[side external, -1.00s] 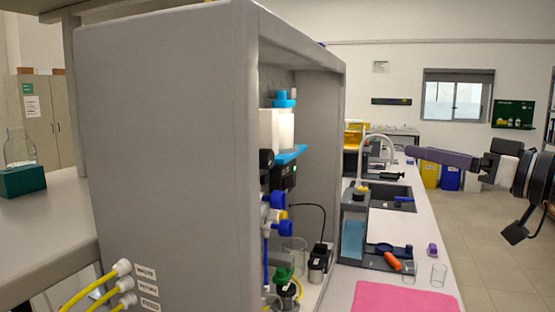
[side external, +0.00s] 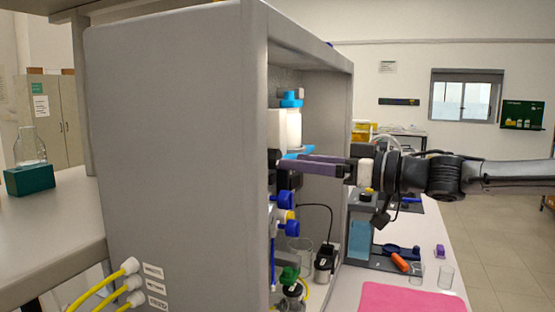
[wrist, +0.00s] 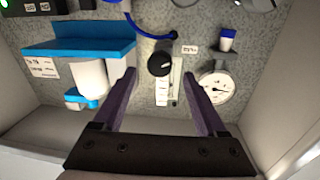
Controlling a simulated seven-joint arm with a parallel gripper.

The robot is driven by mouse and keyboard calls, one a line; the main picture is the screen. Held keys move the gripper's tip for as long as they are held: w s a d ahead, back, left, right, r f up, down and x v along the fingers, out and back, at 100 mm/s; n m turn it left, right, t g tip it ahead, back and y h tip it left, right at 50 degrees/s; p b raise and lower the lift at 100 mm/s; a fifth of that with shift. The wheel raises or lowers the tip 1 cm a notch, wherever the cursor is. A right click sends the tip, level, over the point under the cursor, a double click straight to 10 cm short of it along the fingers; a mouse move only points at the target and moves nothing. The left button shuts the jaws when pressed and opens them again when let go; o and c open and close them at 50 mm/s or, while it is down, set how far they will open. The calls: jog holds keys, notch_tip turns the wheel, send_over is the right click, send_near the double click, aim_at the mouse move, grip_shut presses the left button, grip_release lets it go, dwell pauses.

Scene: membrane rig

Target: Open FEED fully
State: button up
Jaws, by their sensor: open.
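My gripper (side external: 285,163) reaches into the grey cabinet from the right. It is open, with its purple fingers level. In the wrist view my gripper (wrist: 159,75) has a round black knob (wrist: 160,64) between and slightly beyond its fingertips, with no clear contact. The knob also shows at the fingertips in the side view (side external: 273,158). A small label (wrist: 190,49) sits beside it, too blurred to read. Three labelled ports with yellow tubes are on the cabinet's outer side; the lowest label (side external: 157,302) is hard to read. I cannot tell which control is FEED.
The cabinet wall (side external: 180,150) encloses the panel. A blue shelf (wrist: 75,48) with a white bottle (wrist: 90,78) and a round gauge (wrist: 217,88) flank the knob. Blue-handled valves (side external: 287,228) sit lower. A pink mat (side external: 410,299) lies on the bench.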

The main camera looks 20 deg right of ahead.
aim_at(277, 159)
jog(key=shift+x, duration=2.65)
jog(key=shift+c, duration=0.2)
grip_shut()
